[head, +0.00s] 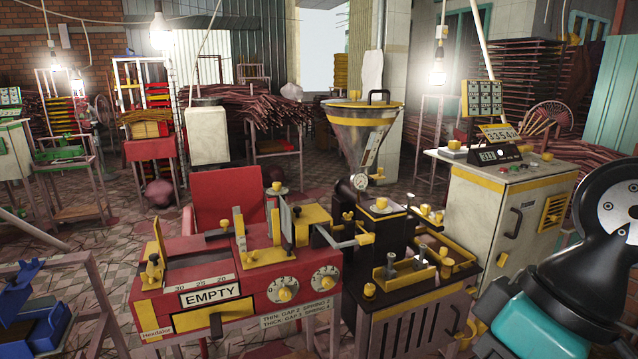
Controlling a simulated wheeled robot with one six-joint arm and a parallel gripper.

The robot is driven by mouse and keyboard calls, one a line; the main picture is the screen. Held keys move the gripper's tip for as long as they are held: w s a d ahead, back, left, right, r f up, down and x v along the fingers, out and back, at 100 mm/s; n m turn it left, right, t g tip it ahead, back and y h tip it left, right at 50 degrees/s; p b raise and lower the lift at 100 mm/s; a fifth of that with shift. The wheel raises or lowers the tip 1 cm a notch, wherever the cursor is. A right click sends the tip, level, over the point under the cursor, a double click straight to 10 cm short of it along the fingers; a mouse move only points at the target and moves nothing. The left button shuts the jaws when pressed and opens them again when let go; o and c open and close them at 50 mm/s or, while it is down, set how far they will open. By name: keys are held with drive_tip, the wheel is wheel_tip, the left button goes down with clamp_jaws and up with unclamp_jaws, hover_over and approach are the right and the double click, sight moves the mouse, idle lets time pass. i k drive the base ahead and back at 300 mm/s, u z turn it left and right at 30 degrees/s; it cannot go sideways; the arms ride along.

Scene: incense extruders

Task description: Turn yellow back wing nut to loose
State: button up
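A red machine (190,290) with an "EMPTY" sign stands at the front centre-left. A dark machine (390,325) with a clear funnel hopper (362,135) stands beside it on the right. Both carry several small yellow fittings, including one on top of the red machine towards the back (277,188) and some at the back right of the dark machine (427,211). At this size I cannot tell which is the yellow back wing nut, or whether it is tight or loose. My arm shows at the right edge, but my gripper is out of the picture.
A beige cabinet (500,210) with a digital display stands behind the dark machine, close to my arm. A metal frame with blue parts (35,290) is at the left front. Racks and stick bundles (250,105) fill the back. Patterned floor shows at left.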

sight(152, 279)
drive_tip(key=u, duration=1.25)
drive_tip(key=k, duration=0.5)
drive_tip(key=z, duration=1.3)
drive_tip(key=i, duration=1.5)
drive_tip(key=u, duration=2.2)
